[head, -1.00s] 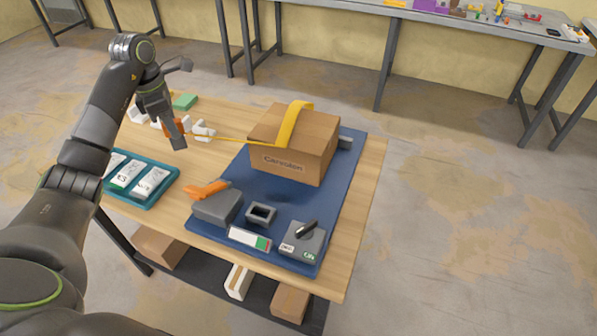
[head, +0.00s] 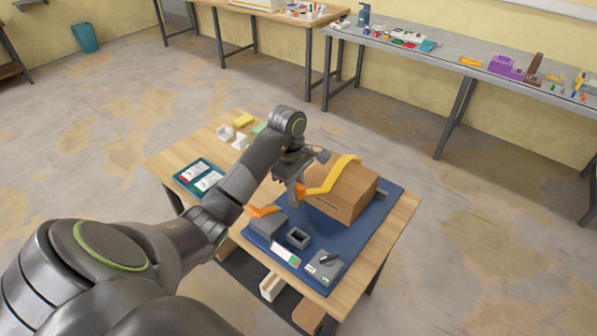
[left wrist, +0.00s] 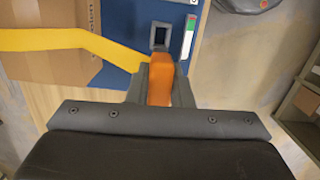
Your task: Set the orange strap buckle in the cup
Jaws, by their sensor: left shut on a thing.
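My left gripper (head: 297,202) is shut on the orange buckle (head: 300,190), beside the cardboard box. The buckle also shows between the fingers in the left wrist view (left wrist: 160,82). A yellow strap (head: 335,177) runs from the buckle over the box. The cup, a small dark grey square holder with an open top (head: 299,238), stands on the blue mat, nearer the front than the gripper. In the left wrist view the cup (left wrist: 160,36) is just beyond the buckle's tip. The gap between them is hard to judge. My right gripper is not in view.
The cardboard box (head: 345,198) stands on the blue mat (head: 375,218). Beside the cup are a grey block (head: 267,226) with an orange piece (head: 263,211), a white-green label (head: 285,254) and a grey switch box (head: 323,267). A teal tray (head: 186,178) lies left.

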